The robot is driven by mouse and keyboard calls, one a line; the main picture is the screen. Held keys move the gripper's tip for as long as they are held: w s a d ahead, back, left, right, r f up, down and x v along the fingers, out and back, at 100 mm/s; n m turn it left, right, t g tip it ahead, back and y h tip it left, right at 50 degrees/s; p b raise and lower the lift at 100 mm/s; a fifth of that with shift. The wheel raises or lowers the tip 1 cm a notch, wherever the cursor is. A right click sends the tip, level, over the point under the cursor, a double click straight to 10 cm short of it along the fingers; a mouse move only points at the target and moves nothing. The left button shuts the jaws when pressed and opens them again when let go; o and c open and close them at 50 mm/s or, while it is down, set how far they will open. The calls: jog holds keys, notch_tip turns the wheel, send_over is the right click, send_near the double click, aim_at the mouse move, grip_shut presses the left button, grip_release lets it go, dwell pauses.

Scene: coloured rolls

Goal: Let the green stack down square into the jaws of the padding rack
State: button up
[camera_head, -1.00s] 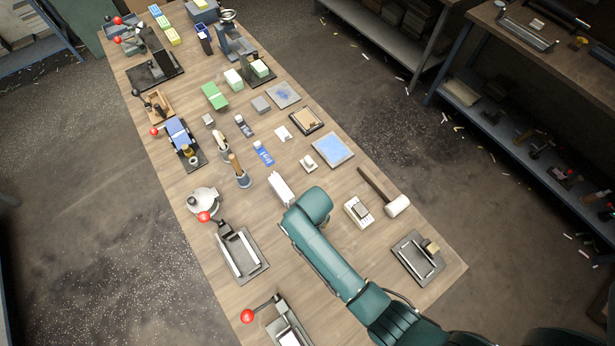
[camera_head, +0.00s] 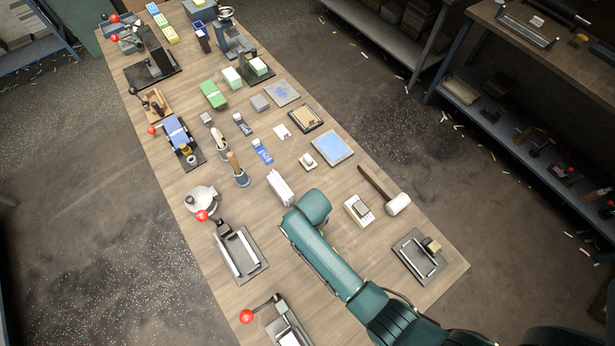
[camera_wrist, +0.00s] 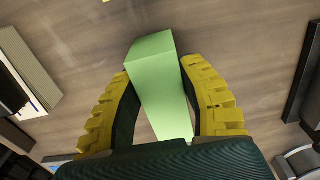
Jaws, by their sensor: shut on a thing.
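The green stack (camera_wrist: 165,85) is a pale green block in the wrist view. My gripper (camera_wrist: 158,85) is shut on it, with a yellow-ribbed finger against each side. The block's far end sticks out past the fingertips, over bare wood. In the head view my teal arm hides the gripper and the held stack. I cannot tell for sure which fixture is the padding rack. A dark fixture with pale rails and a red-knobbed lever (camera_head: 240,252) lies left of my arm. A similar one (camera_head: 287,335) is at the bench's near edge.
A white upright block (camera_head: 281,187) stands close to my arm's bend. A mallet (camera_head: 398,204) and a dark tray (camera_head: 418,257) lie to its right. Another green stack (camera_head: 212,94) lies farther up the bench. In the wrist view, dark rails (camera_wrist: 303,75) edge the right side.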

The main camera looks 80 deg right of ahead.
notch_tip(320, 180, up, 6)
jog(key=p, duration=0.6)
jog(key=shift+a+f, duration=0.1)
dwell(0.4)
